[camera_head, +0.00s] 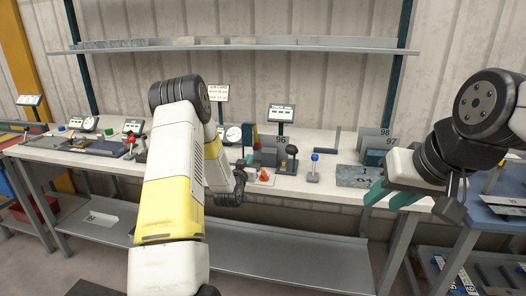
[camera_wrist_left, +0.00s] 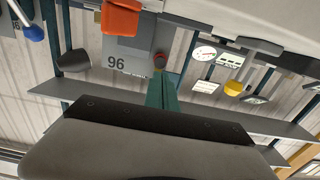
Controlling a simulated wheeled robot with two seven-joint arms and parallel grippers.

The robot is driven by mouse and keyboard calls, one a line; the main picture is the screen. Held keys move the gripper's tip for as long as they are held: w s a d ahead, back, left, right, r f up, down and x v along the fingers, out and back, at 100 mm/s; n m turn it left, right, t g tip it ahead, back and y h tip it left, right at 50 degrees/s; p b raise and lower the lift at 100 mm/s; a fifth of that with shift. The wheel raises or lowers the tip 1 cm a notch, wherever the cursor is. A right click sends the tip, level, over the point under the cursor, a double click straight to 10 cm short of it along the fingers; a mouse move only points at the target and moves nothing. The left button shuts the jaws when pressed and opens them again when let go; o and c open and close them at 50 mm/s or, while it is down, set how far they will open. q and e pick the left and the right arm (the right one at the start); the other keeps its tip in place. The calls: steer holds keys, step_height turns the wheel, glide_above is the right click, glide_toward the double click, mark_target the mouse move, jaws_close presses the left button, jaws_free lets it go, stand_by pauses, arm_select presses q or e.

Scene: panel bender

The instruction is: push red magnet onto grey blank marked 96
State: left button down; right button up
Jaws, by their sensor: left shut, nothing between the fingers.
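The red magnet (camera_head: 264,176) is a small orange-red block on the bench, in front of the grey blank marked 96 (camera_head: 269,157). In the left wrist view, which is upside down, the magnet (camera_wrist_left: 122,18) overlaps the edge of the grey blank (camera_wrist_left: 116,62); I cannot tell whether they touch. My left gripper (camera_head: 245,175) is low over the bench, just left of the magnet and partly hidden by its arm. Its teal fingers (camera_wrist_left: 162,90) are shut and empty, to one side of the magnet. My right gripper (camera_head: 384,200) is open and empty at the bench's right front.
A blue-knobbed lever (camera_head: 314,166) and a dark-knobbed lever (camera_head: 291,160) stand right of the magnet. A grey block (camera_head: 352,177) and blanks marked 97 and 98 (camera_head: 374,140) are farther right. A shelf (camera_head: 240,45) runs along the wall.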

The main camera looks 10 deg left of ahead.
arm_select(q)
steer(key=shift+s, duration=1.65)
steer(key=shift+r, duration=0.1)
steer(key=s+d+r+g, duration=0.4)
steer(key=s+r+g, duration=0.2)
steer(key=s+r, duration=0.75)
steer(key=s+d+r+g, duration=0.2)
steer(key=s+g, duration=0.1)
steer(key=s, duration=1)
steer(key=s+d+r+g+h, duration=0.1)
steer(key=s+d+r+g, duration=0.1)
steer(key=s, duration=1.2)
steer(key=shift+s+r+g+h, duration=0.15)
steer(key=shift+r+g+h, duration=0.15)
steer(key=shift+g, duration=0.1)
